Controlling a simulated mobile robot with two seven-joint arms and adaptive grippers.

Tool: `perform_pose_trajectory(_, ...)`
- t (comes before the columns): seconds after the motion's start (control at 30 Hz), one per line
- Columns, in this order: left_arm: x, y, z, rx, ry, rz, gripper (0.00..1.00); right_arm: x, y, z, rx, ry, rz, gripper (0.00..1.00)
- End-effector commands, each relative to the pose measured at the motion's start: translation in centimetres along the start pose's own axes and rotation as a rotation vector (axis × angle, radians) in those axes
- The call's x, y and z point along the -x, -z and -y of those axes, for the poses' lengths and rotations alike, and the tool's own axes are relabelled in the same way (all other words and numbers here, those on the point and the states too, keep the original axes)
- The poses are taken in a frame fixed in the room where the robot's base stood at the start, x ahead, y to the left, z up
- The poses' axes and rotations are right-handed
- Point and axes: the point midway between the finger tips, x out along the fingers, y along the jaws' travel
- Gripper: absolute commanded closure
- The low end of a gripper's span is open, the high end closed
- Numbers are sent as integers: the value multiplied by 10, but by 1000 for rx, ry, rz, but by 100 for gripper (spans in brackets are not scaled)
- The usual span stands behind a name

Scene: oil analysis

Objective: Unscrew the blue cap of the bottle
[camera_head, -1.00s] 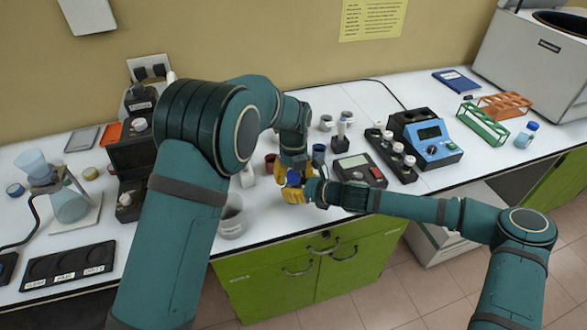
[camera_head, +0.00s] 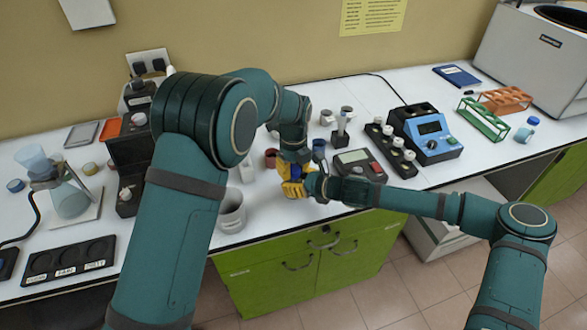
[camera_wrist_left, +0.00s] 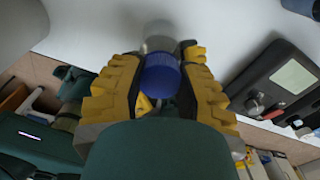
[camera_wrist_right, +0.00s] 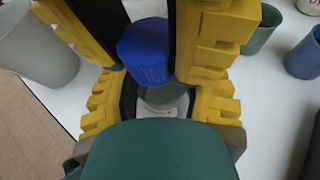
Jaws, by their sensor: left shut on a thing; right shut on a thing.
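The blue cap (camera_wrist_left: 160,75) sits between the yellow fingers of my left gripper (camera_wrist_left: 160,55), which is shut on it. In the right wrist view the cap (camera_wrist_right: 143,50) is at the top, with the left fingers reaching down on both sides. Below it is the grey bottle (camera_wrist_right: 160,97), held between the fingers of my right gripper (camera_wrist_right: 160,103). The cap looks in line with the bottle top; whether its thread is still engaged cannot be told. In the head view both grippers meet above the front edge of the bench and largely hide the bottle.
A grey beaker (camera_head: 231,212) stands close to the left of the grippers. A dark red cup (camera_head: 271,158), a blue cup (camera_head: 318,146) and a meter (camera_head: 355,166) are close behind and to the right. Another blue-capped bottle (camera_head: 526,132) is far right.

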Motion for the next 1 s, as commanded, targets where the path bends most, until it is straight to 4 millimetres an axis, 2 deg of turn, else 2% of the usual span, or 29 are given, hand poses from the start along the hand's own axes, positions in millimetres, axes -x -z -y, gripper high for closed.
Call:
perform_pose_trajectory(0.23, 0, 0, 0, 1, 0, 1, 100, 0, 0, 0, 0, 0, 1, 100)
perform_pose_trajectory(0.27, 0, 0, 0, 1, 1, 1, 53, 0, 0, 0, 0, 0, 1, 100)
perform_pose_trajectory(0.3, 0, 0, 0, 1, 1, 1, 39, 0, 0, 0, 0, 0, 1, 100)
perform_pose_trajectory(0.67, 2, 0, 0, 0, 1, 0, 39, 0, 0, 0, 0, 0, 1, 100)
perform_pose_trajectory(1.0, 39, 0, 0, -1, 2, 1, 39, 0, 0, 0, 0, 0, 0, 100)
